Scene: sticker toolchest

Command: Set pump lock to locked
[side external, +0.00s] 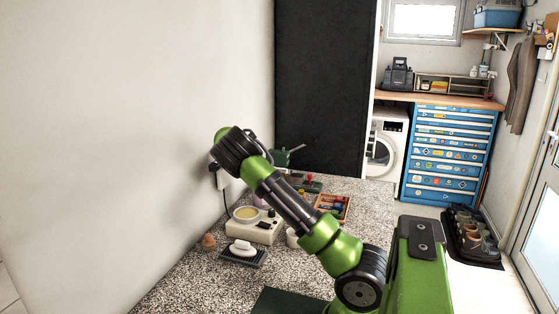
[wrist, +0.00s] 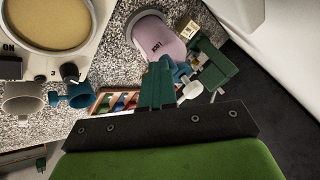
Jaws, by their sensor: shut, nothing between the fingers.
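A lilac round-topped object (wrist: 168,40) with the word "LOCK" on it stands on the speckled counter in the wrist view. I take it to be the pump; its lock setting cannot be read. My gripper (wrist: 158,66) shows as dark green fingers, shut and empty. The fingertips overlap the lower edge of the lilac object in the picture; I cannot tell whether they touch it. A pale rounded piece (wrist: 186,86) shows just right of the fingers. In the side external view, a small lilac patch (side external: 259,200) shows beside my arm, which hides most of that area.
A cream machine (side external: 254,228) with a yellow disc stands near the wall. A white item on a dark rack (side external: 243,251) and a terracotta pot (side external: 208,241) are in front.

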